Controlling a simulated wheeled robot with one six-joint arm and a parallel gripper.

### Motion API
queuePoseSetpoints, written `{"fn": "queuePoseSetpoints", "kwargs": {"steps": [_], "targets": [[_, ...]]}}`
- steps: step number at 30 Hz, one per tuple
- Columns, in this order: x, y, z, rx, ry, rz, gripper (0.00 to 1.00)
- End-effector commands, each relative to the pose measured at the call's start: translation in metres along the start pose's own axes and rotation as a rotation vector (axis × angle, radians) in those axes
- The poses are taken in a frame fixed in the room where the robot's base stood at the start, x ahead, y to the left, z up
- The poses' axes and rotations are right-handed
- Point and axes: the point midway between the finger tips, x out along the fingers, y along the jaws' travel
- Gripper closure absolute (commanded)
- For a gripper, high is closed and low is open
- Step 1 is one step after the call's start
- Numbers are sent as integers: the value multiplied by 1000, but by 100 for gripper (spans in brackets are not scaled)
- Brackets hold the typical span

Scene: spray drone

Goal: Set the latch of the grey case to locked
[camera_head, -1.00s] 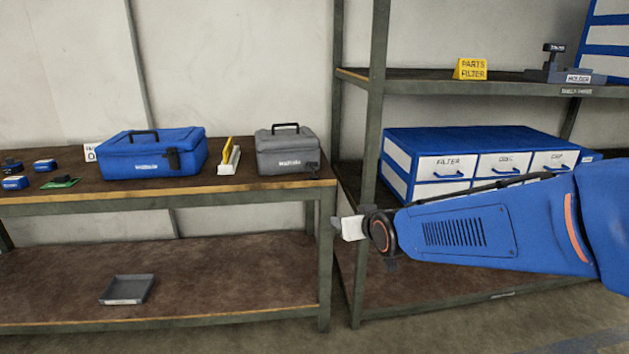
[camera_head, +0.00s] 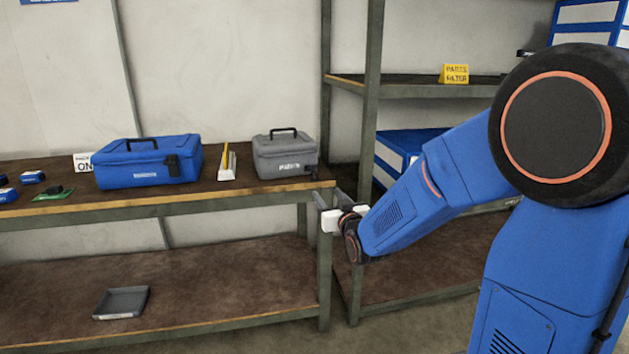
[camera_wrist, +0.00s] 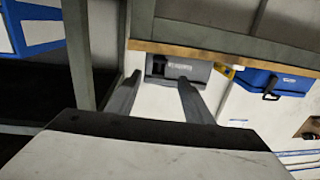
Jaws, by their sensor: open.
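The grey case (camera_head: 284,156) stands upright with its lid shut near the right end of the tabletop. Its dark latch (camera_head: 308,168) is at the right of its front face, too small to tell its setting. In the wrist view the case (camera_wrist: 190,70) appears just beyond my fingertips, with the dark latch (camera_wrist: 157,67) toward its left. My gripper (camera_head: 332,198) is open and empty, in front of the table's right corner and lower than the case. In the wrist view its two fingers (camera_wrist: 159,82) stand apart, touching nothing.
A blue case (camera_head: 135,172) with a dark latch stands left on the table (camera_head: 230,192). A white holder with a yellow strip (camera_head: 227,165) lies between the cases. A shelf post (camera_head: 368,100) rises to the right. A grey tray (camera_head: 121,302) lies on the lower shelf.

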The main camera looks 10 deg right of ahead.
Motion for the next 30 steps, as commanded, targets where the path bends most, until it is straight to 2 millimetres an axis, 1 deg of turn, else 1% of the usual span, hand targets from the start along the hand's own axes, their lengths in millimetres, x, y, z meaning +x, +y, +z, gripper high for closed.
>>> {"fn": "queuePoseSetpoints", "kwargs": {"steps": [1, 3, 18, 24, 30], "targets": [[10, 0, 1, 0, -1, 0, 53], [22, 0, 0, 0, 0, 0, 53], [108, 0, 0, 0, 0, 0, 53], [131, 0, 0, 0, 0, 0, 53], [140, 0, 0, 0, 0, 0, 53]]}}
